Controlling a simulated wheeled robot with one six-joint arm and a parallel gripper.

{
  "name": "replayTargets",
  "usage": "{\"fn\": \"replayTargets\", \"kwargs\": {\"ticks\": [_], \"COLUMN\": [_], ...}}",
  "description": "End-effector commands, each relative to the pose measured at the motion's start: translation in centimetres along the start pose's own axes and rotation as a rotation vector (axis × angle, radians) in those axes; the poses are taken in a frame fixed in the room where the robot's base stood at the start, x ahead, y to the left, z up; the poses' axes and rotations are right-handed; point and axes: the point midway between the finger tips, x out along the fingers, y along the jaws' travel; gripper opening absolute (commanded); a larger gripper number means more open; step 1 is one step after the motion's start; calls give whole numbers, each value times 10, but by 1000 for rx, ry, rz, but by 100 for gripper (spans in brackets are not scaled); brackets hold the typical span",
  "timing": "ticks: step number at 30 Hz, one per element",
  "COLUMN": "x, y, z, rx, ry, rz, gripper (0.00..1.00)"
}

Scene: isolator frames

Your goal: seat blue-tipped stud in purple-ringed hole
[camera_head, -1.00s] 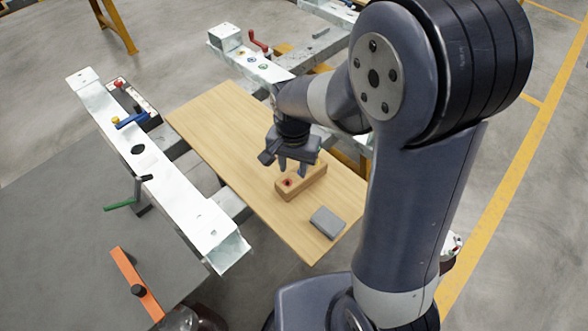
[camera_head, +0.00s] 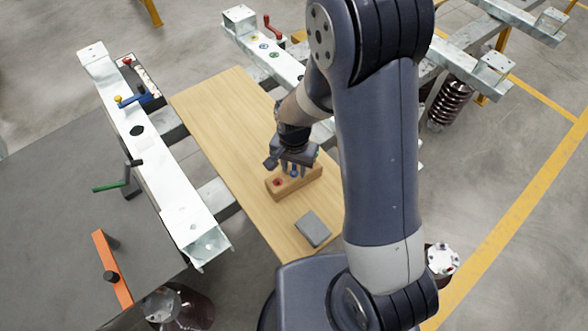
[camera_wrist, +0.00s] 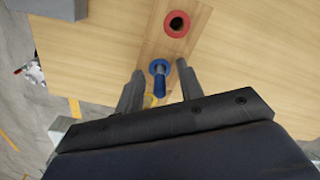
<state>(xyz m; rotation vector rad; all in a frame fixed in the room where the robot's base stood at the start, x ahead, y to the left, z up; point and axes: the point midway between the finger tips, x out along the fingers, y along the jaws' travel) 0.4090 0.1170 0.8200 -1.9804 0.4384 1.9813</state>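A wooden block (camera_head: 305,184) lies on the wooden board. A red-ringed hole (camera_wrist: 177,23) and a blue ring (camera_wrist: 158,66) show on its top in the wrist view. The blue-tipped stud (camera_wrist: 159,86) stands at the blue ring, its grey shaft partly visible. My gripper (camera_wrist: 160,69) is open, with one finger on each side of the stud and a gap to both. In the head view my gripper (camera_head: 292,170) is low over the block. A yellow ring (camera_wrist: 150,100) is partly hidden behind my gripper. I cannot make out a purple ring.
The wooden board (camera_head: 225,120) lies between two white beams, the left one (camera_head: 165,165) and the back one (camera_head: 255,52), which has small coloured rings. A grey flat box (camera_head: 313,229) lies on the board near the block. Levers with red, blue and green handles stick up nearby.

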Motion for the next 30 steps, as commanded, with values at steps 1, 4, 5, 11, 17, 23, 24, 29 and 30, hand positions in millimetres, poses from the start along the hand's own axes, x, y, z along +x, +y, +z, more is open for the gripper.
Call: {"fn": "replayTargets", "kwargs": {"ticks": [1,4,5,11,17,23,24,29,30], "x": [0,0,0,0,0,-1,-1,-2,-4], "y": [0,0,0,0,0,0,0,0,0], "z": [0,0,0,0,0,0,0,0,-1], "rx": [0,0,0,0,0,0,0,0,0], "ry": [0,0,0,0,0,1,1,1,2], "rz": [0,0,0,0,0,-1,-1,-1,-2], "gripper": [36,35,33,16,0,0,0,0,0]}}
